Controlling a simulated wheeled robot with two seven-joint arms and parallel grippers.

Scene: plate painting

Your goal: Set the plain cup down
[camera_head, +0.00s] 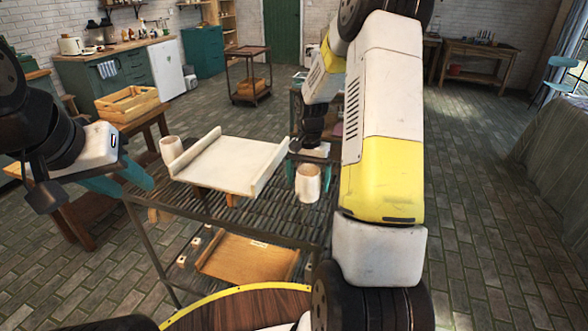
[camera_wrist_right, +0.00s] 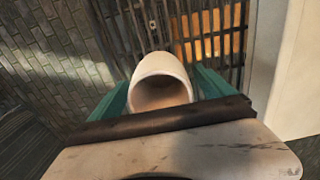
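A plain whitish cup (camera_head: 308,184) stands upright between the teal fingers of my right gripper (camera_head: 309,172), at the right side of the slatted rack. In the right wrist view the cup (camera_wrist_right: 160,82) shows its open mouth, with the fingers of the gripper (camera_wrist_right: 162,92) at both sides. Whether its base touches anything is unclear. A second whitish cup (camera_head: 171,149) stands left of the pale board with raised sides (camera_head: 228,160). I see no pattern on either cup. My left gripper (camera_head: 134,184) is open and empty, left of the board.
The slatted rack (camera_head: 215,205) has bare slats in front of the board. A wooden tray (camera_head: 248,258) lies on its lower shelf. A wooden crate (camera_head: 128,104) sits on a side table at the left. My right arm hides much of the rack's right side.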

